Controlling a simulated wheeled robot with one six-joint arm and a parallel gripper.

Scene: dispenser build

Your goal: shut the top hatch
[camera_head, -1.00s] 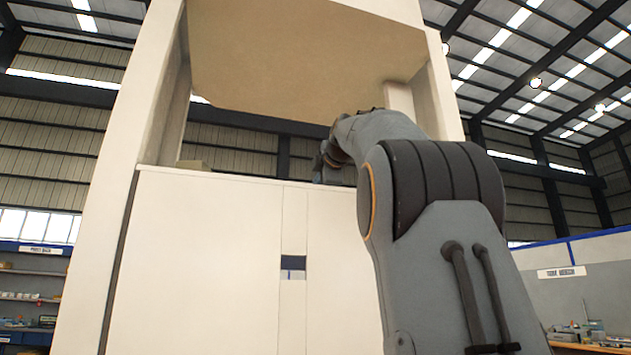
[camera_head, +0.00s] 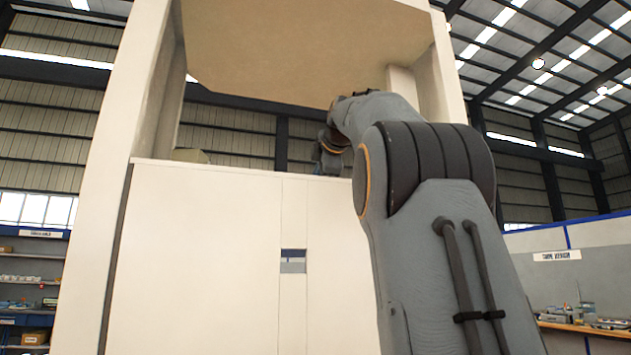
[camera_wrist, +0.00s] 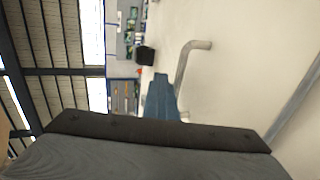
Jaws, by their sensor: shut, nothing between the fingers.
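The tall white dispenser (camera_head: 205,260) fills the middle of the head view, with an open bay above its front panel. A beige panel (camera_head: 300,50) spans the top of the bay; I cannot tell for sure whether it is the raised hatch. In the wrist view a pale panel (camera_wrist: 245,70) carries a bent bar handle (camera_wrist: 187,65). My gripper (camera_wrist: 158,80) shows there as blue fingers, shut and empty, beside the handle in the picture. Whether it touches the handle or panel is unclear. In the head view the fingers are mostly hidden behind my arm.
A small beige block (camera_head: 190,156) shows at the bay's lower left. White posts (camera_head: 128,120) flank the bay. A workbench (camera_head: 590,330) stands far right and shelves (camera_head: 30,280) far left. A grey strip (camera_wrist: 295,100) crosses the panel in the wrist view.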

